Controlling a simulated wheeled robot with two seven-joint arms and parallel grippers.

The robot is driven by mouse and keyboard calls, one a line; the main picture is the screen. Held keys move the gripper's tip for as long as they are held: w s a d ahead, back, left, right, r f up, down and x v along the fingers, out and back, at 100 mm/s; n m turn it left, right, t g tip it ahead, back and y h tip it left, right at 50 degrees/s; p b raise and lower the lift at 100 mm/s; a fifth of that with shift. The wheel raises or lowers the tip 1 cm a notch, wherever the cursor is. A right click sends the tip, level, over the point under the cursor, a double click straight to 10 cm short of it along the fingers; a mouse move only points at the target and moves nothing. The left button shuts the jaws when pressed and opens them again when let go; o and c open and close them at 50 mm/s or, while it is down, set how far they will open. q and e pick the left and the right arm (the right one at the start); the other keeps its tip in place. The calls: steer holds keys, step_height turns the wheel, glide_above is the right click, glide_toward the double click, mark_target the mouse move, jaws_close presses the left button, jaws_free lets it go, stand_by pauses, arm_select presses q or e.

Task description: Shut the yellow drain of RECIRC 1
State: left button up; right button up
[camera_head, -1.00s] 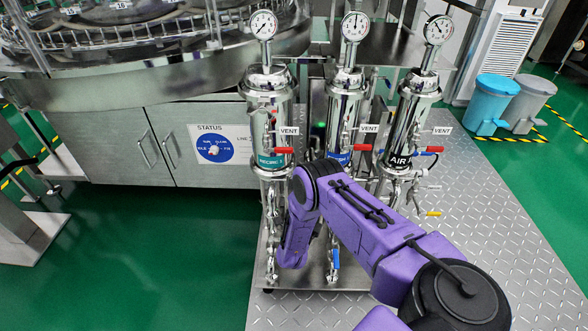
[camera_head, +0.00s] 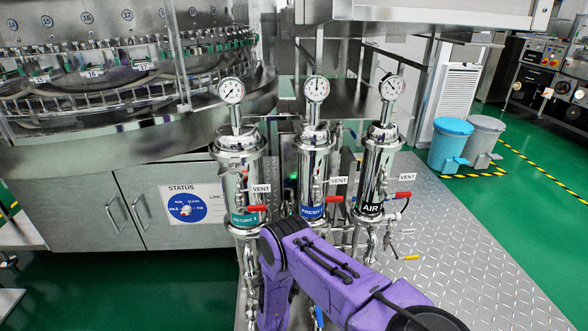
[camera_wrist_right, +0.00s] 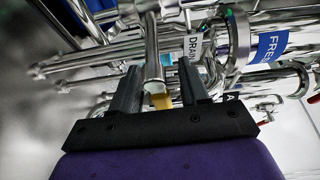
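The RECIRC 1 housing (camera_head: 240,180), with a teal label, is the leftmost of three steel filter housings in the head view. Its lower part is partly behind my purple right arm. In the right wrist view, my right gripper (camera_wrist_right: 157,88) is open, its dark fingers on either side of a vertical steel pipe end and a yellow handle (camera_wrist_right: 160,101). I cannot tell whether either finger touches the handle. A DRAIN tag (camera_wrist_right: 193,48) hangs just beyond the fingers. In the head view the right gripper is hidden. My left gripper is in neither view.
The FRESH housing (camera_head: 314,170) and AIR housing (camera_head: 380,172) stand to the right, with red VENT handles. Another yellow handle (camera_head: 411,257) is low by AIR. Steel pipes crowd the right gripper. The diamond-plate floor (camera_head: 465,245) at right is clear.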

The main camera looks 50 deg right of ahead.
steer(key=p+v, duration=0.2)
steer(key=v, duration=0.8)
steer(key=shift+a, duration=0.25)
steer(key=shift+s, duration=0.1)
